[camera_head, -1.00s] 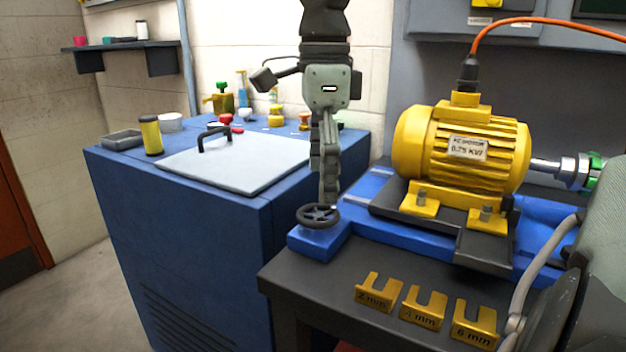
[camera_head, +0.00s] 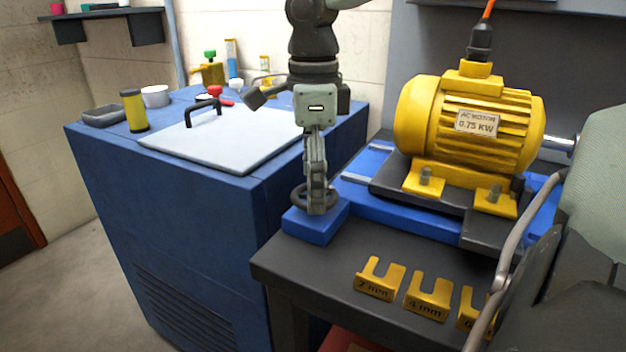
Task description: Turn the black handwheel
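The black handwheel (camera_head: 297,198) sits on a blue block at the near left end of the blue motor base (camera_head: 405,218). My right gripper (camera_head: 318,208) points straight down at the handwheel, its fingers overlapping the wheel's middle and right side in the picture. The fingers are seen nearly edge-on, so their gap is hidden, and I cannot tell whether they touch or grip the rim. The left part of the rim shows beside them. My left gripper is not in view.
The yellow motor (camera_head: 468,125) stands right of the gripper. Yellow slotted gauges (camera_head: 428,298) lie on the dark bench (camera_head: 330,268) in front. A blue cabinet (camera_head: 190,215) with a white lid (camera_head: 225,140) stands left. Part of my own body fills the right edge.

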